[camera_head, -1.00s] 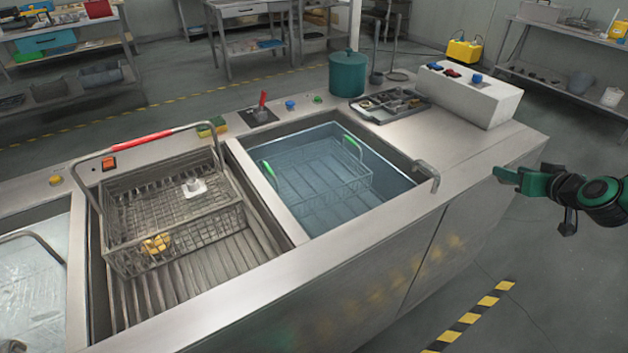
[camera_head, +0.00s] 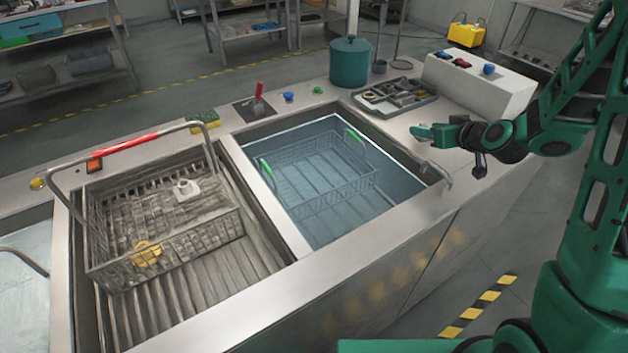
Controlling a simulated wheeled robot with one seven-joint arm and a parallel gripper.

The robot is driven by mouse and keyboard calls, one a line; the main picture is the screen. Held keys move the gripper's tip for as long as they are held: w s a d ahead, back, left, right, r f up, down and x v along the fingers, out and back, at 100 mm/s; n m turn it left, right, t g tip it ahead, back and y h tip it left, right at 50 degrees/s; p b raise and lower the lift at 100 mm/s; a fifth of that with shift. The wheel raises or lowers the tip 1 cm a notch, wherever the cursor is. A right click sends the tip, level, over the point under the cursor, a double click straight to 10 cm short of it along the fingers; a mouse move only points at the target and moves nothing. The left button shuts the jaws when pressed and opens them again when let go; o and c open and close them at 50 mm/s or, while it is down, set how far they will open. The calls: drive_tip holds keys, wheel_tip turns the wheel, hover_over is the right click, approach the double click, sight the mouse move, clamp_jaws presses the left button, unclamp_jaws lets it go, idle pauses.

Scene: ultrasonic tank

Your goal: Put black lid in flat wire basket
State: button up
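A wire basket with green handles (camera_head: 318,172) sits low in the blue liquid of the right-hand tank. A second wire basket with a red-gripped handle (camera_head: 165,220) sits over the ribbed left basin, holding a white part (camera_head: 186,190) and a yellow part (camera_head: 146,254). I cannot tell by shape alone which is the flat one. I cannot make out a black lid for certain; dark small parts lie in the grey compartment tray (camera_head: 396,97). My gripper (camera_head: 422,131) is above the right part of the counter, in front of the tray, with nothing visibly held; its finger gap is unclear.
A green lidded pot (camera_head: 349,64) stands behind the tray. A white control box (camera_head: 478,85) with coloured buttons stands at the back right. A metal spout (camera_head: 436,173) rises at the tank's right rim. A red lever (camera_head: 258,98) stands behind the tanks.

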drive_tip(key=w+a+f+n+y, duration=0.1)
drive_tip(key=a+n+y, duration=0.1)
drive_tip(key=a, duration=1.5)
drive_tip(key=n+g+y, duration=0.2)
hover_over(312, 176)
wheel_tip(312, 176, down, 9)
wheel_tip(312, 176, down, 10)
drive_tip(key=shift+r, duration=0.2)
drive_tip(key=o, duration=1.6)
